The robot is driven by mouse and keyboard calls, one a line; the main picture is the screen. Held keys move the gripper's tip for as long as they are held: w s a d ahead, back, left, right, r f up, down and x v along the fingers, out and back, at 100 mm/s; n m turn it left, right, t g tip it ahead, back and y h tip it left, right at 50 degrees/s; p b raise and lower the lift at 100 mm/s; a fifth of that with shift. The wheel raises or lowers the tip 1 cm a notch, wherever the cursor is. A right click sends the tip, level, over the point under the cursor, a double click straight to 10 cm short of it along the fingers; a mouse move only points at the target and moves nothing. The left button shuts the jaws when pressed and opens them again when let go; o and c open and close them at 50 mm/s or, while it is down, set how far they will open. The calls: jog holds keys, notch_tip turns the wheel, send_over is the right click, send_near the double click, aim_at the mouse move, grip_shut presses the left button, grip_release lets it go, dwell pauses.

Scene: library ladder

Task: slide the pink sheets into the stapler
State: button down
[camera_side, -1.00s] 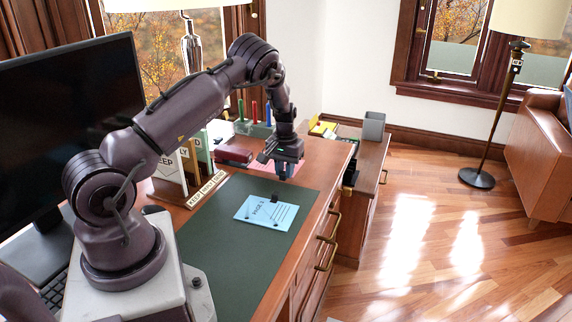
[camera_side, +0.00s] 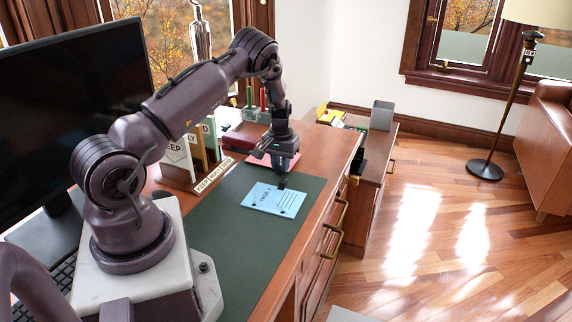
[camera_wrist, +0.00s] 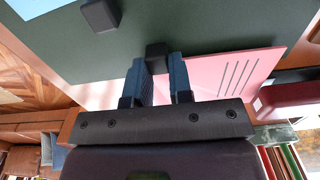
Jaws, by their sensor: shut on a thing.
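The pink sheets (camera_side: 290,161) lie near the far end of the green desk mat, with printed lines showing in the wrist view (camera_wrist: 240,72). A small black block (camera_wrist: 157,48) stands at their edge. My gripper (camera_side: 277,172) is down at the sheets; in the wrist view its two blue fingers (camera_wrist: 160,68) are on either side of this block, shut on it. A dark red object (camera_side: 240,139), which looks like the stapler, lies beyond the sheets. In the wrist view it is on the right (camera_wrist: 284,97), close to the sheets' edge. Whether they touch is unclear.
A blue page (camera_side: 275,199) with its own black block lies on the green mat (camera_side: 235,235). A labelled sorter (camera_side: 190,160) stands left of my gripper, with the monitor (camera_side: 75,100) farther left. A lower side cabinet with a grey bin (camera_side: 382,115) stands beyond the desk.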

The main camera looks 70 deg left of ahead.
aim_at(270, 170)
jog(key=shift+s+a, duration=1.2)
jog(key=c, duration=0.9)
grip_release()
jog(key=shift+c, duration=0.2)
jog(key=shift+r, duration=0.15)
notch_tip(270, 170, up, 7)
jog(key=shift+s, duration=0.1)
